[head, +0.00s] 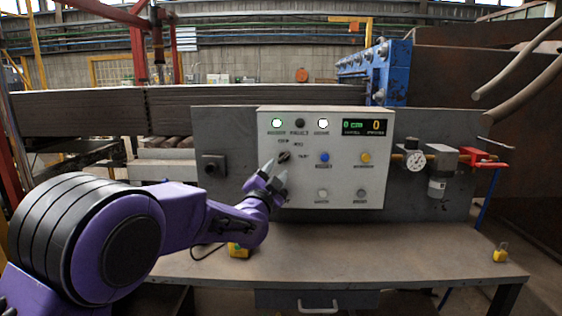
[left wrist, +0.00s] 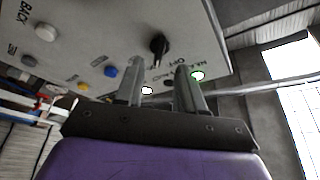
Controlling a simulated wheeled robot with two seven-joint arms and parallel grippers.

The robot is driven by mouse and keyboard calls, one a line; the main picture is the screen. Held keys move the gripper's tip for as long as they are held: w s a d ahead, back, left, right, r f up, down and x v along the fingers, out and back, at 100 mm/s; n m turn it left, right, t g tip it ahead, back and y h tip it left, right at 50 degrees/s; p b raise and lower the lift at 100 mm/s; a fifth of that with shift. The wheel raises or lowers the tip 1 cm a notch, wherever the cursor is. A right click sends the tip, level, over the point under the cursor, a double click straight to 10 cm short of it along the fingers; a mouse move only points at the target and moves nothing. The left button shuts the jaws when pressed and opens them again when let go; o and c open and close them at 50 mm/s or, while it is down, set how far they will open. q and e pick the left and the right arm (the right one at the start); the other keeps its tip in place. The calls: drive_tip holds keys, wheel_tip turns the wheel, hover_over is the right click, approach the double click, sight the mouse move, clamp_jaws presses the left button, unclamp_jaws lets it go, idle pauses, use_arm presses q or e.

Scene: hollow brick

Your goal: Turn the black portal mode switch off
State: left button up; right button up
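The black portal mode switch (head: 284,157) is a rotary knob on the left part of the white control panel (head: 375,190). In the left wrist view the knob (left wrist: 159,44) shows beyond my fingertips, with lettering including "OFF" near it. My left gripper (head: 273,174) is just below and left of the knob in the head view. Its two fingers (left wrist: 158,68) stand apart with nothing between them, and the knob appears beyond the gap, not gripped. My right gripper is in neither view.
A pressure gauge (head: 416,161) is at right. The bench (head: 400,255) is mostly clear, with a yellow object (head: 238,250) and a yellow padlock-like object (head: 501,252).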

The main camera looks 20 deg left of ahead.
sight(282, 160)
use_arm(q)
drive_tip(key=p+x, duration=0.1)
drive_tip(key=x, duration=0.4)
drive_tip(key=shift+f, duration=0.1)
clamp_jaws()
